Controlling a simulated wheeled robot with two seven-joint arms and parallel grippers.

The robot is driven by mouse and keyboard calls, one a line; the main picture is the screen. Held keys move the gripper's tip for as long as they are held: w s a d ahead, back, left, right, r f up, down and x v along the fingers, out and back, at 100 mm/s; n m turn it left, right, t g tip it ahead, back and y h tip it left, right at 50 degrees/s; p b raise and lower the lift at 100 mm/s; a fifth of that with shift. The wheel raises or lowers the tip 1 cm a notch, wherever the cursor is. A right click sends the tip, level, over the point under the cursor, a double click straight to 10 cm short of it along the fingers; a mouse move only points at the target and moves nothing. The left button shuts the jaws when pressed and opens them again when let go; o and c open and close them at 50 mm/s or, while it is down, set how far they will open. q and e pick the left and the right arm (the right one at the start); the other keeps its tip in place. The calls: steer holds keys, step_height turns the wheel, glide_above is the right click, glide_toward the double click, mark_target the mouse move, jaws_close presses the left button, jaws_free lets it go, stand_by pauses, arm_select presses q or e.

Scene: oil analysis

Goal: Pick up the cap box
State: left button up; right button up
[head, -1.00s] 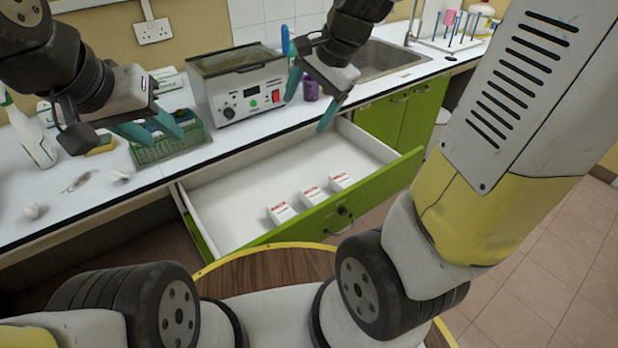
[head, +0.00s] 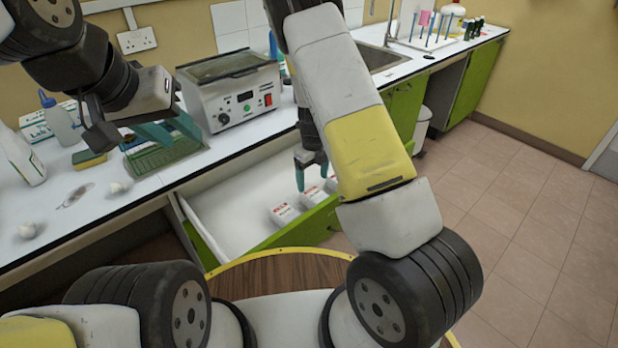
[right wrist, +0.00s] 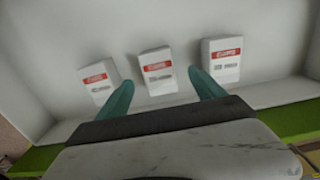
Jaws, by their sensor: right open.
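Three small white cap boxes with red labels stand in a row in the open drawer (head: 238,208): a left one (head: 283,214), a middle one (head: 312,197) and a right one (head: 332,184), partly hidden by my arm. My right gripper (head: 310,176) is over the drawer, pointing down. In the right wrist view its open fingers (right wrist: 162,82) are on either side of the middle box (right wrist: 157,72), with the other boxes (right wrist: 100,82) (right wrist: 222,60) outside them. I cannot tell its height above the boxes. My left gripper (head: 172,133) is open and empty over the counter.
A grey heating device (head: 232,95) stands on the counter behind the drawer. A green rack (head: 165,152) is below my left gripper, with a sponge (head: 90,160) and bottles to its left. The drawer's back part is empty.

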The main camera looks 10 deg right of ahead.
mark_target(313, 193)
steer(key=f, duration=0.7)
steer(key=shift+s+d+f, duration=0.15)
steer(key=shift+s+f, duration=0.1)
steer(key=shift+s, duration=0.15)
steer(key=c, duration=1.5)
